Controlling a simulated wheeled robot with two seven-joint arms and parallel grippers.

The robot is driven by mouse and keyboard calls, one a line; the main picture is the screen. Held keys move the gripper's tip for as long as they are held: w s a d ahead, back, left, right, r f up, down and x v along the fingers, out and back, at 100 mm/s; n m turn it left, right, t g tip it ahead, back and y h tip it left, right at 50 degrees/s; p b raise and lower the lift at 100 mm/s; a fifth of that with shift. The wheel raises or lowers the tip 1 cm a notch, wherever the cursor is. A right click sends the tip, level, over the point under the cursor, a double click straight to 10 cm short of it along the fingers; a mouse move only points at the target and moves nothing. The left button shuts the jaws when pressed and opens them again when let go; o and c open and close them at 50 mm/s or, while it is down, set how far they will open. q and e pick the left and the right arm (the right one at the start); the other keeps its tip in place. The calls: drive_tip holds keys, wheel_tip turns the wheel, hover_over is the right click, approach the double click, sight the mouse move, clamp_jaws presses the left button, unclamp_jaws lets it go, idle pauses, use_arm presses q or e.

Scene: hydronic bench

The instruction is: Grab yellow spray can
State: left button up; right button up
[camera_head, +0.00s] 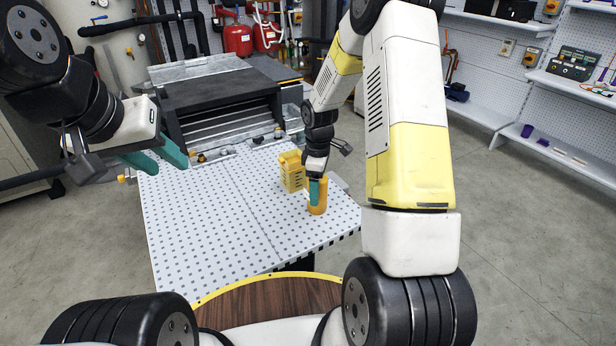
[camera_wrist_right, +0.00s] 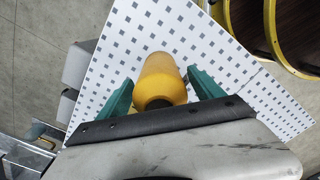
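The yellow spray can (camera_head: 318,208) stands near the right edge of the perforated bench top (camera_head: 200,230), partly hidden by a teal finger. In the right wrist view the yellow can (camera_wrist_right: 160,80) sits between the two teal fingers. My right gripper (camera_head: 315,192) has come down over it. In the right wrist view my right gripper (camera_wrist_right: 159,76) looks open, with a finger on each side of the can and narrow gaps beside it. My left gripper (camera_head: 158,158) is open and empty above the bench's left side.
A yellow box-like item (camera_head: 291,171) stands just left of the can. A dark, ribbed metal unit (camera_head: 225,100) fills the back of the bench. The front and left of the perforated top are clear. Shelves (camera_head: 570,85) line the right wall.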

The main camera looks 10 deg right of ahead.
clamp_jaws()
drive_tip(key=shift+r, duration=0.1)
